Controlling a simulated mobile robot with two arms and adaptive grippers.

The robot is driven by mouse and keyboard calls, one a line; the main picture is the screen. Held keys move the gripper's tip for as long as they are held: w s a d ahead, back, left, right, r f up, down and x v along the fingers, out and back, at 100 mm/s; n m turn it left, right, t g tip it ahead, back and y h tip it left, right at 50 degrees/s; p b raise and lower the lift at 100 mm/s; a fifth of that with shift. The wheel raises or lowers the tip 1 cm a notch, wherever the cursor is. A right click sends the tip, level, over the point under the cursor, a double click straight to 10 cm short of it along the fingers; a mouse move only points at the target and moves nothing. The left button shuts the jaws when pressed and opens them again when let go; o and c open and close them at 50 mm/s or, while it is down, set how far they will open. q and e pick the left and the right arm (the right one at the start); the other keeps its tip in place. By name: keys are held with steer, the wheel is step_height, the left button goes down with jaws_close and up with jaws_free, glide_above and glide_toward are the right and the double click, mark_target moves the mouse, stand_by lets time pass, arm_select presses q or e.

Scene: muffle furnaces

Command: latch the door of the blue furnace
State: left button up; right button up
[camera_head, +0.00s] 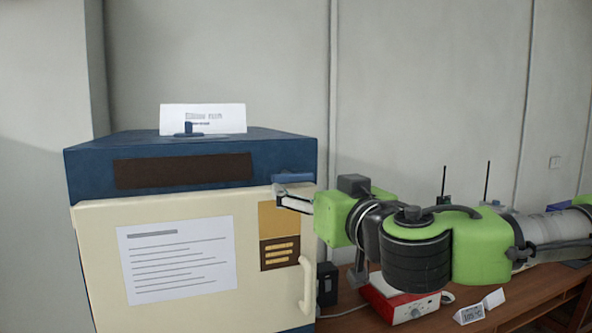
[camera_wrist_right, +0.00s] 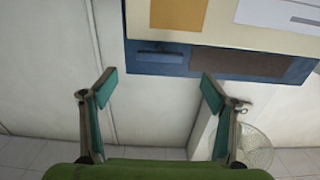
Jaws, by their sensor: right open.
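The blue furnace (camera_head: 130,145) stands at the left in the head view, with its cream door (camera_head: 180,305) across the front. The door looks closed or nearly so; I cannot tell whether it is flush. A cream handle (camera_head: 307,285) is on the door's right side. A blue latch bar (camera_head: 293,177) sits at the upper right corner and also shows in the right wrist view (camera_wrist_right: 160,57). My right gripper (camera_head: 289,194) is at this corner, just below the bar. In the wrist view, its spread fingers (camera_wrist_right: 158,80) are empty and the bar lies beyond them. My left gripper is out of view.
A white card (camera_head: 203,117) stands on the furnace top. A red and white device (camera_head: 400,303), small label cards (camera_head: 470,313) and a dark box (camera_head: 327,285) are on the wooden table (camera_head: 540,293) at the right. A fan (camera_wrist_right: 255,147) shows in the wrist view.

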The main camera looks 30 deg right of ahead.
mark_target(294, 179)
steer(key=p+x, duration=0.2)
steer(key=x, duration=0.5)
steer(key=shift+w+r+p, duration=0.1)
steer(key=shift+p, duration=0.25)
steer(key=shift+w+d, duration=0.15)
steer(key=shift+w, duration=0.55)
steer(key=c, duration=1.1)
